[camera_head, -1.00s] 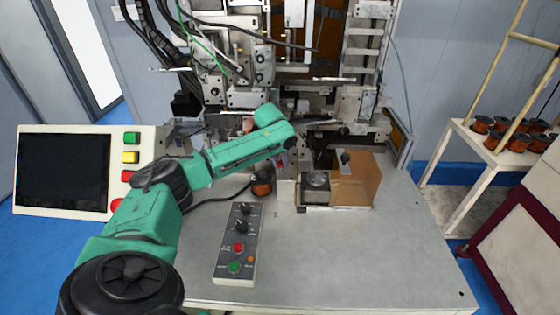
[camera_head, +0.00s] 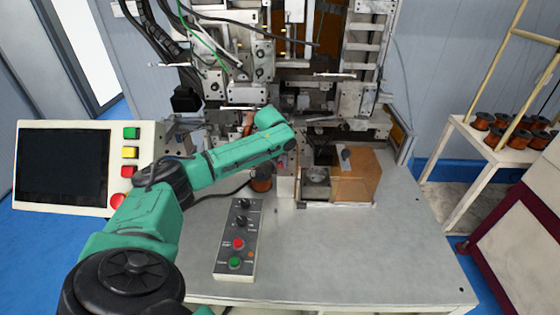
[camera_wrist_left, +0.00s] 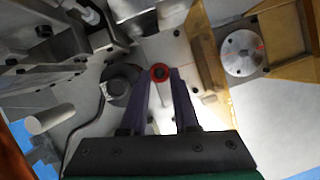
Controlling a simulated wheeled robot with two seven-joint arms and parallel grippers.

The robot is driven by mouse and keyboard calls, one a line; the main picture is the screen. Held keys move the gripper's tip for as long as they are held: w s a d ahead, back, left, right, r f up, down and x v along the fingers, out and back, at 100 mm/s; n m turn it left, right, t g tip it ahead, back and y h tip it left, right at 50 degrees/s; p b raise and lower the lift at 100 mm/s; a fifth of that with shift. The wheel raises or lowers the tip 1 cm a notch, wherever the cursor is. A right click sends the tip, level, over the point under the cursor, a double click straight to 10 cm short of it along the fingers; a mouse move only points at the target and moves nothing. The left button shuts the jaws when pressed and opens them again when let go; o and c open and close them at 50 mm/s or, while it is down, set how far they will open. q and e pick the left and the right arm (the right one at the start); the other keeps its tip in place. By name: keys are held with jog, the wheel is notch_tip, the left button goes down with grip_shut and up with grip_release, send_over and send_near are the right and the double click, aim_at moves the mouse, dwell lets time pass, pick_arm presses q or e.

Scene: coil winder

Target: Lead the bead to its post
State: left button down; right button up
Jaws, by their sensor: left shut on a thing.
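My left gripper (camera_wrist_left: 160,88) points down at the winder's base, and its two dark fingers are shut on a small red bead (camera_wrist_left: 159,73) with a dark centre at their tips. In the head view the left gripper (camera_head: 283,165) is mostly hidden behind my green wrist, between the copper spool and the round metal cup. The bead's post cannot be picked out for certain among the machine parts. My right gripper is in neither view.
The copper spool (camera_head: 261,183) stands left of the gripper. The control box (camera_head: 239,240) lies in front. The bench (camera_head: 370,255) is clear at front right.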

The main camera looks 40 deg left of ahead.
pick_arm(q)
jog(key=c, duration=0.6)
grip_release()
jog(key=shift+s+r, duration=0.2)
jog(key=shift+r, duration=0.3)
jog(key=b+v, duration=0.3)
jog(key=v, duration=1)
jog(key=shift+s+r+b, duration=0.1)
jog(key=shift+r+b, duration=0.1)
jog(key=shift+b, duration=0.1)
